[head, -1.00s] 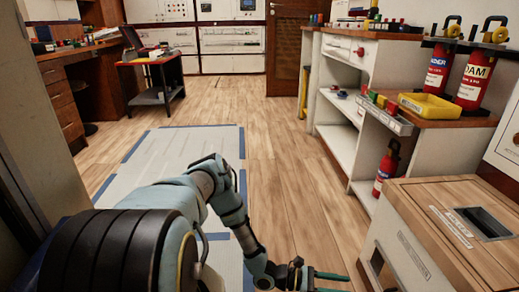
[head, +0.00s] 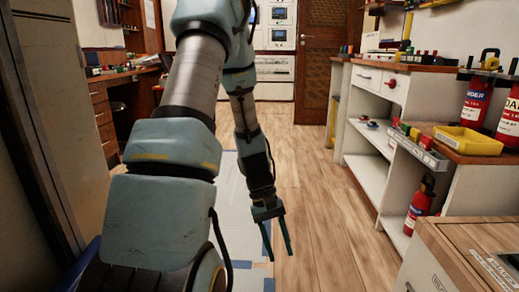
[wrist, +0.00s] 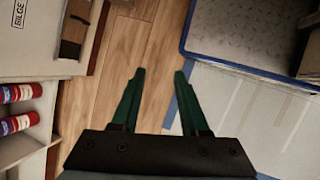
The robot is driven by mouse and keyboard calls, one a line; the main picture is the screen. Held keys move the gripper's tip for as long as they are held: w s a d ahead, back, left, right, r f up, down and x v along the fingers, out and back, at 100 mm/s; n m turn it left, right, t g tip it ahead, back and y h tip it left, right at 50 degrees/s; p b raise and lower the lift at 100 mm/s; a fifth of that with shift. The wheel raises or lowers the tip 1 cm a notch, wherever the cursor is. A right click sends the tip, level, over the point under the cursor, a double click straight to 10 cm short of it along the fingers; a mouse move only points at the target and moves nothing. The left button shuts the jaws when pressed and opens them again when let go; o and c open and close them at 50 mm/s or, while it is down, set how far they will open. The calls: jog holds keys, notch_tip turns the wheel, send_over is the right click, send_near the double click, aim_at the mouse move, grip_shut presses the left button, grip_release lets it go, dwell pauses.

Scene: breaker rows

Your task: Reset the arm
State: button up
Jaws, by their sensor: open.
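My gripper (head: 277,238) hangs at the end of my arm near the middle of the head view, fingers pointing down over the wooden floor. Its two green fingers are apart with nothing between them. The wrist view also shows the open gripper (wrist: 157,85), with bare floor planks between the fingertips. My arm is raised and fills the centre-left of the head view.
A white shelf unit (head: 372,168) with a yellow tray (head: 467,140) and red extinguishers (head: 476,100) stands at right. A wood-topped cabinet (head: 440,237) is at lower right. A desk (head: 128,72) stands at left. Floor (head: 310,205) between is clear.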

jog(key=a+r+m+t+y, duration=0.3)
jog(key=a+r+t, duration=0.3)
jog(key=a+r, duration=0.7)
notch_tip(320, 180, up, 37)
jog(key=d+p, duration=0.1)
jog(key=p, duration=3.6)
jog(key=shift+s+d, duration=0.2)
jog(key=shift+d, duration=0.05)
